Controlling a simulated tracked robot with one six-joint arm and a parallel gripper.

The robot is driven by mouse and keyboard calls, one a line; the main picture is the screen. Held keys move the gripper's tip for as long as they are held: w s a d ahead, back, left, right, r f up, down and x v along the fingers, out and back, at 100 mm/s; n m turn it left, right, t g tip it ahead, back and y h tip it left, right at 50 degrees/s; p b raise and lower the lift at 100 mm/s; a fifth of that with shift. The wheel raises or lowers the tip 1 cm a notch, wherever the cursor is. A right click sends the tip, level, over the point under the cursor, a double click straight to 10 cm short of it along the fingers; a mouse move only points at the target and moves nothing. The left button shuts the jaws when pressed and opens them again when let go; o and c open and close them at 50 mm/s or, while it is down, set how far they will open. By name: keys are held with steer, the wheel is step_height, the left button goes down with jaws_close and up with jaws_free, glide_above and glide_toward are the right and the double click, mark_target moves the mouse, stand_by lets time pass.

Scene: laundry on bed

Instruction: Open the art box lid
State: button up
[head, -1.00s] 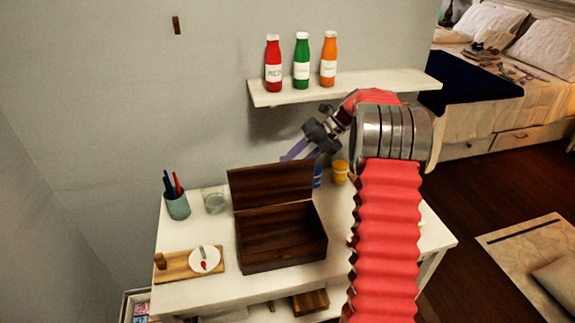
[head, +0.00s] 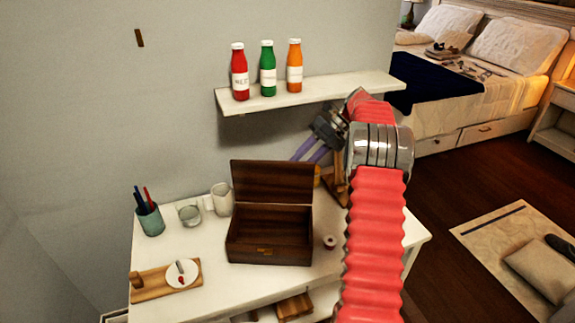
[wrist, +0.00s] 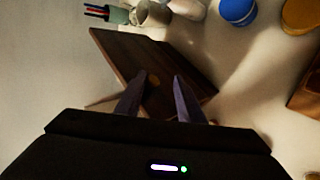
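The dark wooden art box (head: 268,250) stands on the white desk. Its lid (head: 272,182) stands raised at the back edge, and the empty-looking inside shows. My gripper (head: 306,158) is up behind the lid's top right corner, with its purple fingers pointing down and left. In the wrist view the two fingers (wrist: 160,78) are spread apart, with nothing visibly held between them. The brown lid panel (wrist: 122,48) lies beyond them; whether a finger touches it I cannot tell.
A pen cup (head: 151,220), a glass (head: 190,214) and a white mug (head: 221,199) stand left of the box. A small board with a plate (head: 182,272) lies at front left. A wall shelf (head: 320,92) with three bottles hangs above, close to my arm.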

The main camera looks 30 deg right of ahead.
steer(key=shift+s+d, duration=0.2)
steer(key=shift+d, duration=0.45)
